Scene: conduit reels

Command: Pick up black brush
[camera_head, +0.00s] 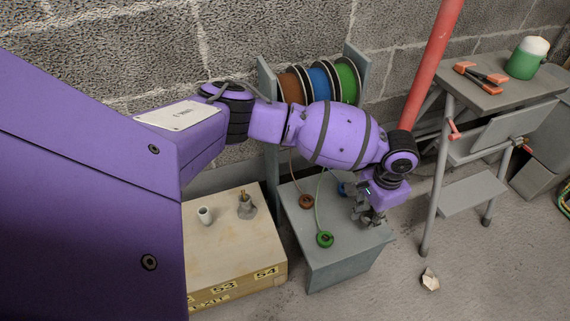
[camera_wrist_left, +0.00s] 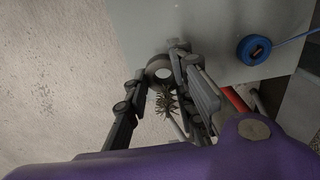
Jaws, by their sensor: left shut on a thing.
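My left gripper (camera_head: 370,213) is over the right front part of the grey box top. In the left wrist view its two fingers stand on either side of a dark bristly thing (camera_wrist_left: 166,100), which looks like the black brush. A grey ring (camera_wrist_left: 161,68) shows at its upper end, between the fingertips. The gripper is shut on the brush. In the head view the fingers cover the brush, so I cannot make out its shape there. My right gripper is not in view.
The grey box (camera_head: 345,262) holds a green ring (camera_head: 325,239), a brown ring (camera_head: 306,201) and a blue ring (camera_wrist_left: 254,50) with cords. A red pole (camera_head: 432,60) and a grey workbench (camera_head: 490,92) stand right.

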